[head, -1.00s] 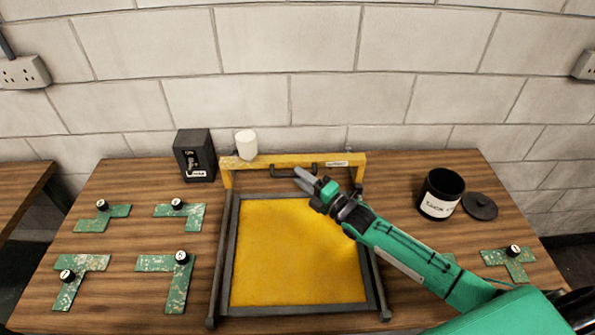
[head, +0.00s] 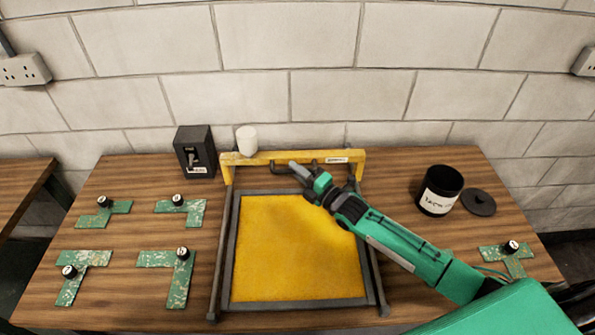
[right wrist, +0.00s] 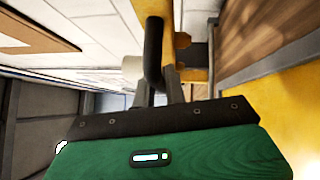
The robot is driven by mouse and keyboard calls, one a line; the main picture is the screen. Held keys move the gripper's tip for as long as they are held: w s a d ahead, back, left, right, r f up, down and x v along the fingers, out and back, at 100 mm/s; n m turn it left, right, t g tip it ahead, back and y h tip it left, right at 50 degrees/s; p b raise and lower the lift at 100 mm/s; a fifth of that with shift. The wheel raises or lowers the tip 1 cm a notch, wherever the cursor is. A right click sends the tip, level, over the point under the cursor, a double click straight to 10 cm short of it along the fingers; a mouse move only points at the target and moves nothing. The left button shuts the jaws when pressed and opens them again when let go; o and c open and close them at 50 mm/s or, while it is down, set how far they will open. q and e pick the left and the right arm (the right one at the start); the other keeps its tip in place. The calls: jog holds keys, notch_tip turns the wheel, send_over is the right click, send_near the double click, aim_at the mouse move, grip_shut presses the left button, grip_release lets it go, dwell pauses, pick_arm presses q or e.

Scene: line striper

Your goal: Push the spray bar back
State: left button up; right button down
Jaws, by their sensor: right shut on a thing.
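The yellow spray bar (head: 235,159) spans the back of the framed yellow panel (head: 290,265), with a white cup-like container (head: 246,139) on its left part. A dark handle (head: 279,168) sticks out from the bar's front; it also shows in the right wrist view (right wrist: 153,48). My right gripper (head: 297,168) reaches in from the right and is shut on the handle. In the right wrist view its fingers (right wrist: 159,88) lie on both sides of the handle. My left gripper is not in view.
Dark side rails (head: 222,250) run along the frame. A black switch box (head: 195,152) stands back left. Several green plates with dark knobs (head: 178,205) lie at left, another (head: 513,255) at right. A black labelled tin (head: 440,190) and lid (head: 478,202) stand right. A block wall (head: 320,100) closes the back.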

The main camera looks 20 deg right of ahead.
jog(key=w+d+b, duration=0.2)
jog(key=w+b, duration=0.4)
jog(key=w, duration=0.2)
jog(key=shift+w+d, duration=0.25)
jog(key=shift+d, duration=0.1)
jog(key=shift+r, duration=0.15)
jog(key=c, duration=1.7)
grip_release()
jog(key=shift+o, duration=1.2)
jog(key=shift+w+f, duration=0.2)
